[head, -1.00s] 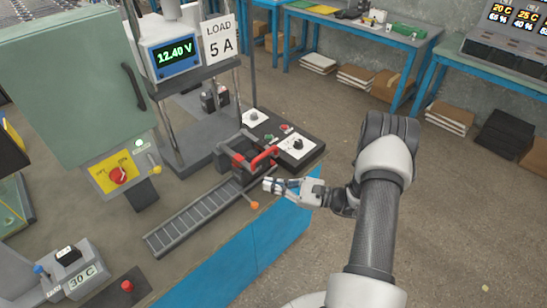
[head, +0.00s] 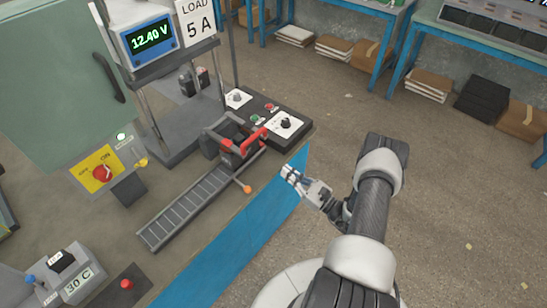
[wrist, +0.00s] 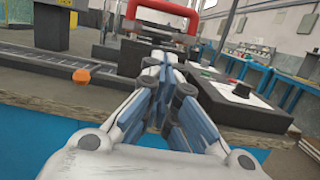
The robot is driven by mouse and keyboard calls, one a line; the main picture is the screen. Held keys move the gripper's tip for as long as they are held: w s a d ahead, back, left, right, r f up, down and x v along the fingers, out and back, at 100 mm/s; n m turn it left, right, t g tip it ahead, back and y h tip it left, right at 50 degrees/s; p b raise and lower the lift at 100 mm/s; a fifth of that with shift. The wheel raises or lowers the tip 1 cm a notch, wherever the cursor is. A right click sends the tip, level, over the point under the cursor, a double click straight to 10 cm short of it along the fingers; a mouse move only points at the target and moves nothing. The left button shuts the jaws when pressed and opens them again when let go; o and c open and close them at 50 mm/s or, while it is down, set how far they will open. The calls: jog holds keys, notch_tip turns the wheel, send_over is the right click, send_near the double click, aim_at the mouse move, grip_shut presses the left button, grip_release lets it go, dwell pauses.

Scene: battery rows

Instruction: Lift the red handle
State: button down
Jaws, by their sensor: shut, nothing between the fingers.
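The red handle (head: 249,141) is a bar on a dark clamp-like fixture (head: 228,136) at the end of a ribbed rail on the bench. In the wrist view the red handle (wrist: 160,12) arches across the top, beyond my fingertips. My gripper (head: 287,172) is shut and empty. In the head view it is at the bench's front edge, to the right of and nearer than the handle, apart from it. In the wrist view my closed fingers (wrist: 160,62) point toward the fixture and cover part of its lower front.
An orange knob (head: 247,189) sticks out beside the ribbed rail (head: 185,208). A control box (head: 285,124) with dials stands right of the handle. A voltage display (head: 152,37) and a green cabinet (head: 50,80) stand behind and left. Open floor lies right of the bench.

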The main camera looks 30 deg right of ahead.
jog(key=r+b+x, duration=0.2)
jog(key=x, duration=1)
jog(key=shift+r, duration=0.45)
jog(key=shift+s, duration=0.1)
